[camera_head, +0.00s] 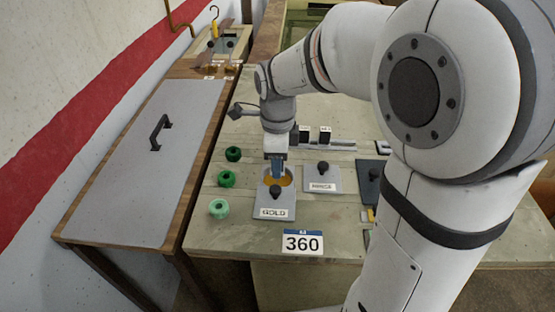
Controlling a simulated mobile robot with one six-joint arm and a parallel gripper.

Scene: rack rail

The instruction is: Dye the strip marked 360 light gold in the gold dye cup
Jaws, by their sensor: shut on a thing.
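The gold dye cup (291,180) stands on the worktable with orange dye showing in its opening. A grey plate with a dark knob and a GOLD label (273,212) lies at its front. My gripper (278,168) points down over the cup, its tips at the opening. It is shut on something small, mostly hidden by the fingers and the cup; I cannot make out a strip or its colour. A white card marked 360 (302,243) with a blue top edge shows at the table's front edge.
A second grey labelled lid with a dark knob (321,178) lies right of the cup. Several green spools (226,180) stand to the left. Small dark blocks (325,135) stand behind, by a metal rail. A grey-topped bench (140,170) runs along the left wall.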

